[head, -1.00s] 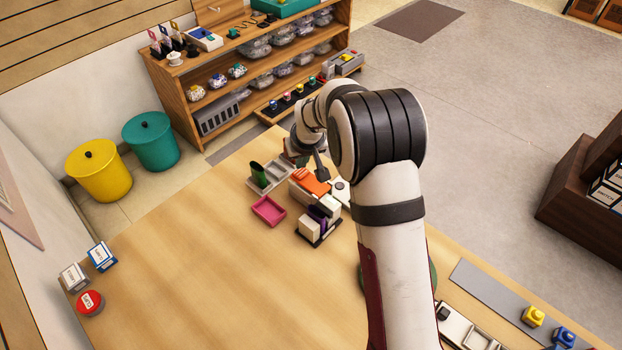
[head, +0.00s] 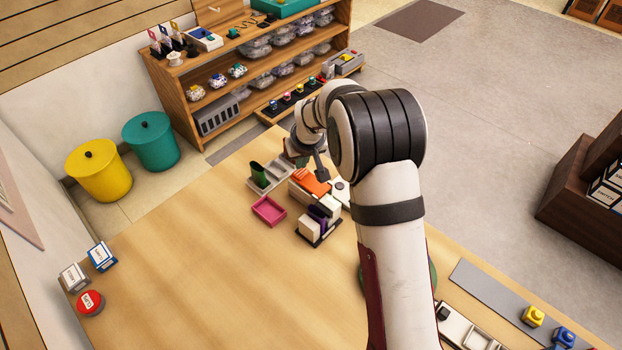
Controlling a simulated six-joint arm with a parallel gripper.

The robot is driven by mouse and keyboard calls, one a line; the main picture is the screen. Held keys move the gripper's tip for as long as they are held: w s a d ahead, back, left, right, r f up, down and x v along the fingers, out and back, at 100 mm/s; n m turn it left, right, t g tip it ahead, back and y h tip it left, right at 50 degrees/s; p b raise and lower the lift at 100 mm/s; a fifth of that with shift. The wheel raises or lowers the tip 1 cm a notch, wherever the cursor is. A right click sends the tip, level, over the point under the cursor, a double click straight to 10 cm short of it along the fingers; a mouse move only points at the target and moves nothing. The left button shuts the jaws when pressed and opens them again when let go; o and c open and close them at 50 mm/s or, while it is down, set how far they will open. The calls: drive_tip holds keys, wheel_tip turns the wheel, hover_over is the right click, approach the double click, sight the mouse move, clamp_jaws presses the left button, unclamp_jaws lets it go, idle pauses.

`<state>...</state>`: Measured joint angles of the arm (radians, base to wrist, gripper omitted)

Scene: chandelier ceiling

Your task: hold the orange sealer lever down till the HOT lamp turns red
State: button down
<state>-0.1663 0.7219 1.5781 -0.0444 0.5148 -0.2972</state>
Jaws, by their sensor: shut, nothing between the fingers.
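The orange sealer lever (head: 311,182) lies on a pale unit among the small items at the table's far end. My gripper (head: 322,176) is shut and points down at the lever's right-hand end. Its tip appears to be at or just above the lever; contact cannot be told from this view. A white piece with a dark round spot (head: 340,187) sits just right of the lever, partly behind my arm. I cannot make out the HOT lamp or its colour.
A pink tray (head: 268,210), a grey tray with a green item (head: 258,171) and a dark rack (head: 312,238) of upright white and purple pieces crowd around the sealer. A wooden shelf (head: 187,98) stands beyond.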

sight(302, 173)
drive_tip(key=shift+f, duration=0.9)
drive_tip(key=shift+s+d+f, duration=0.1)
drive_tip(key=shift+s+f, duration=0.05)
drive_tip(key=shift+f, duration=0.8)
idle(1.6)
drive_tip(key=shift+w+a+r, duration=0.15)
drive_tip(key=shift+r, duration=2.05)
drive_tip(key=shift+w+a+r, duration=0.1)
drive_tip(key=shift+w+r, duration=0.05)
drive_tip(key=shift+r, duration=2)
drive_tip(key=s+d+r+m+g, duration=0.1)
drive_tip(key=s+d+r, duration=0.15)
drive_tip(key=s, duration=0.35)
drive_tip(key=s+d+r+m, duration=0.1)
drive_tip(key=s+r+m, duration=0.1)
drive_tip(key=s+r, duration=0.25)
drive_tip(key=s+d+m+g, duration=0.1)
drive_tip(key=s+m, duration=0.1)
drive_tip(key=s, duration=1.3)
drive_tip(key=s+d+m+g, duration=0.2)
drive_tip(key=s+m, duration=0.1)
drive_tip(key=s, duration=1.1)
drive_tip(key=shift+s+r+m+g+y, duration=0.2)
drive_tip(key=shift+s+m+g+y, duration=0.1)
drive_tip(key=shift+s, duration=0.1)
